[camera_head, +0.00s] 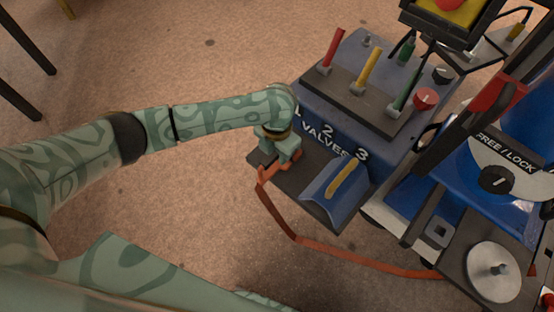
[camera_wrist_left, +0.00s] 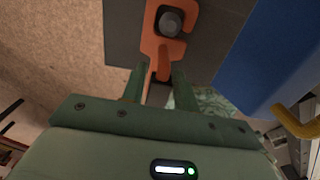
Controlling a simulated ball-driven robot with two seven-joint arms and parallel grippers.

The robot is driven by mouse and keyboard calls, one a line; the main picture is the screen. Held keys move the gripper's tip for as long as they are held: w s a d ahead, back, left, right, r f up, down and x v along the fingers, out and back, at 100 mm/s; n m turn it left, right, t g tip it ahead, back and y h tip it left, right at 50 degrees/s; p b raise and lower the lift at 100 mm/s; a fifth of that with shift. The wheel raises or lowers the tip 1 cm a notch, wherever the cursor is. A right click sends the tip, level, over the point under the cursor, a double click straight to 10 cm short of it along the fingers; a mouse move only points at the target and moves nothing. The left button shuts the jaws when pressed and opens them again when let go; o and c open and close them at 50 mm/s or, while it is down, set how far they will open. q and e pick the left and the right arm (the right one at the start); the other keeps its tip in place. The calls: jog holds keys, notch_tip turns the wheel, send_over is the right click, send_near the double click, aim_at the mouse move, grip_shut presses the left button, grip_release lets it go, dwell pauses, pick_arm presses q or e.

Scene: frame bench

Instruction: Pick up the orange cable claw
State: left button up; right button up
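The orange cable claw (camera_head: 283,165) lies on a dark plate (camera_head: 310,200) at the front of the blue valve box. In the left wrist view, the claw (camera_wrist_left: 154,46) is a flat orange hook curled around a grey round post (camera_wrist_left: 170,22). My left gripper (camera_head: 287,152) is right above the claw, pointing down. In the left wrist view its two green fingers (camera_wrist_left: 159,80) stand apart, one on each side of the claw's narrow stem, with small gaps visible. The head view hides most of the claw behind the gripper. My right gripper is not in view.
An orange cable (camera_head: 290,235) runs from the claw to the lower right. A blue block with a yellow handle (camera_head: 344,178) stands close right of the claw. Behind are red, yellow and green levers on the valve box (camera_head: 325,128).

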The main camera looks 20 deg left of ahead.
pick_arm(q)
grip_shut()
